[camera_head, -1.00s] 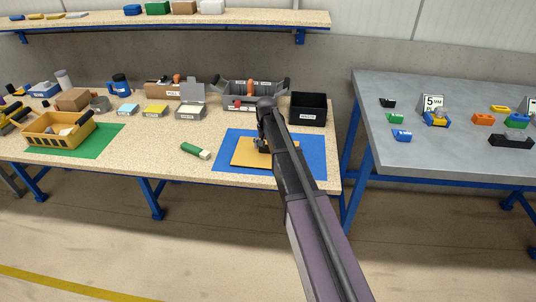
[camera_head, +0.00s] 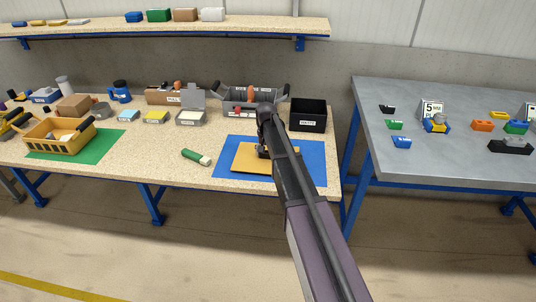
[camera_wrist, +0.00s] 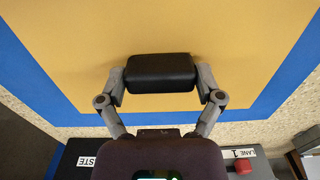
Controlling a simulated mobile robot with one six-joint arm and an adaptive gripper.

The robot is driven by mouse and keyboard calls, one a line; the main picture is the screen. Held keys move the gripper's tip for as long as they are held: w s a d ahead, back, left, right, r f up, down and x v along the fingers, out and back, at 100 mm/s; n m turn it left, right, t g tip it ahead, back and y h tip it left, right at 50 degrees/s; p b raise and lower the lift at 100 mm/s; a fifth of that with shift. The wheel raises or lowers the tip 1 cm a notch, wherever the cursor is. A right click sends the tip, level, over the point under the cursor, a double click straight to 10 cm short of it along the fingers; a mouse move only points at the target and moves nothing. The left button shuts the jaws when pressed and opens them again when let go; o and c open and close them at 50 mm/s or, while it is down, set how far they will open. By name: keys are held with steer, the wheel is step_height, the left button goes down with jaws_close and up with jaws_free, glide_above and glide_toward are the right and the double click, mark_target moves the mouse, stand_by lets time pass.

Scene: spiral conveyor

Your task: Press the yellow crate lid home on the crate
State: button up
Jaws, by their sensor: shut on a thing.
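The yellow crate lid (camera_head: 248,158) lies flat on the blue mat (camera_head: 311,172), apart from the crate. The lid's plain yellow face fills much of the wrist view (camera_wrist: 90,45), with a black handle (camera_wrist: 160,68) on it. My gripper (camera_wrist: 161,78) has a finger at each end of this handle and is shut on it. In the head view my gripper (camera_head: 265,152) is over the lid, and my arm hides part of the lid. The yellow crate (camera_head: 47,137) stands open on the green mat (camera_head: 108,143) at the left, with light and grey items inside.
A green-and-white marker-like object (camera_head: 197,157) lies between the mats. A black labelled bin (camera_head: 308,114), a grey tote (camera_head: 237,106) and small boxes (camera_head: 156,117) line the bench's back. A grey table (camera_head: 460,165) with coloured parts stands right, past a gap. A shelf hangs above.

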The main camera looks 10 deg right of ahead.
mark_target(266, 151)
steer(key=shift+r+p, duration=1.6)
steer(key=shift+r, duration=0.15)
steer(key=s, duration=1)
steer(key=s+a+r+p, duration=0.1)
steer(key=s, duration=0.5)
steer(key=o, duration=0.6)
steer(key=c, duration=0.3)
step_height(266, 151, up, 10)
steer(key=p, duration=1)
steer(key=shift+w+r, duration=0.1)
steer(key=shift+r, duration=0.1)
steer(key=shift+a, duration=0.15)
